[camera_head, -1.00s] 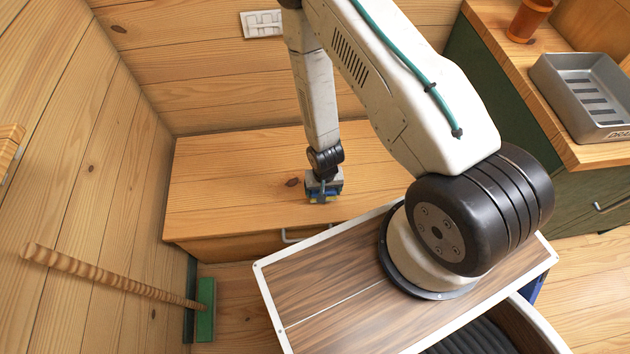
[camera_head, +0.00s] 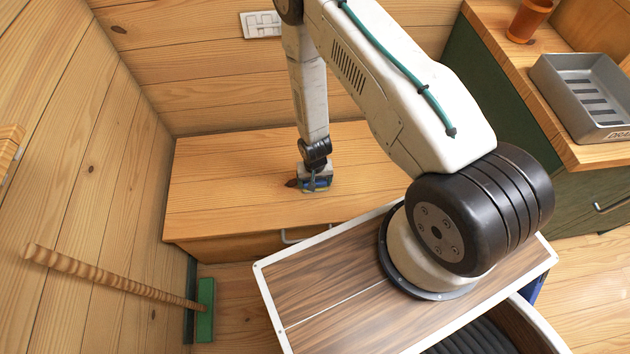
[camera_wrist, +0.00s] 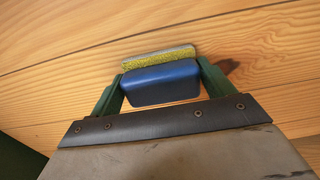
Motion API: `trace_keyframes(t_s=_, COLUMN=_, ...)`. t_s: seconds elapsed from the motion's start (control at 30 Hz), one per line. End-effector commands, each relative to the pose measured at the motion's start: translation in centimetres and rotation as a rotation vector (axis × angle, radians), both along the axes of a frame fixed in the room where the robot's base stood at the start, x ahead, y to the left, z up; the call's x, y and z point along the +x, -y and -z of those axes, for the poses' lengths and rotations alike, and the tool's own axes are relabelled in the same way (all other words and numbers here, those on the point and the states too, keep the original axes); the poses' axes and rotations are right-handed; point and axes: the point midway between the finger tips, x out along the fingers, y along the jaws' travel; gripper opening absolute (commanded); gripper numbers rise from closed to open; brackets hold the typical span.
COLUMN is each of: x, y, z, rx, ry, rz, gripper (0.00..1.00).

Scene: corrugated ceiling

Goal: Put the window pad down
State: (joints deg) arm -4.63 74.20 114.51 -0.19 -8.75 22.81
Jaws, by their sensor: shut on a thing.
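The window pad (camera_wrist: 160,83) has a blue body with a yellow, rough layer and a thin grey edge along its far side. My gripper (camera_wrist: 160,90) has its green fingers closed on the two ends of the blue body. In the head view my gripper (camera_head: 314,184) is low over the wooden bench top (camera_head: 230,190), and the pad is a small blue and yellow patch beneath it, largely hidden. I cannot tell whether the pad touches the wood.
The bench top is bare around the pad. A green-headed broom (camera_head: 205,310) leans at the left. A counter at the right holds a grey tray (camera_head: 590,90) and an orange-brown cup (camera_head: 528,20). A white wall plate (camera_head: 262,24) is behind the bench.

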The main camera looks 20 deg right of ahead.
Motion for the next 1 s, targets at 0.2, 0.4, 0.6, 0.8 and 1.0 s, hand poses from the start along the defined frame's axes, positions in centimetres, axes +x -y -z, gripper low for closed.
trace_keyframes(t_s=0.2, x=0.0, y=0.0, z=0.1, rx=0.0, ry=0.0, rz=0.0, gripper=1.0)
trace_keyframes(t_s=0.4, x=0.0, y=0.0, z=-0.2, rx=0.0, ry=0.0, rz=0.0, gripper=1.0)
trace_keyframes(t_s=0.6, x=0.2, y=0.0, z=-2.9, rx=0.0, ry=0.003, rz=0.0, gripper=1.0)
trace_keyframes(t_s=0.8, x=0.1, y=0.0, z=-7.2, rx=0.0, ry=0.003, rz=0.0, gripper=1.0)
trace_keyframes(t_s=1.0, x=0.1, y=0.0, z=-10.5, rx=0.0, ry=0.003, rz=0.0, gripper=1.0)
